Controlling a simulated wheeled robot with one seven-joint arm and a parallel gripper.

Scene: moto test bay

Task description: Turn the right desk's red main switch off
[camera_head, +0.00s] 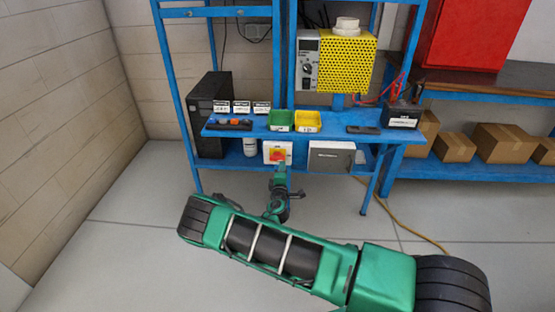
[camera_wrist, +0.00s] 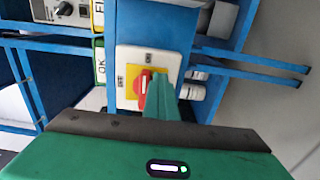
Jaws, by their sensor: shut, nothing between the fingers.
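The red main switch (camera_head: 278,156) sits on a yellow plate on a white box (camera_head: 267,146), under the front edge of the blue desk (camera_head: 345,134). In the wrist view the red knob (camera_wrist: 142,80) is close up on its yellow plate, with small dark labels on the white box (camera_wrist: 172,59). My gripper (camera_head: 281,168) is shut and empty, right in front of the switch. In the wrist view its green fingers (camera_wrist: 159,98) overlap the knob's right side and hide part of it. I cannot tell whether they touch it.
A grey box (camera_head: 331,157) hangs right of the switch, and a white cylinder (camera_head: 250,147) stands to its left. A dark computer tower (camera_head: 212,112) stands at left. The floor in front is open.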

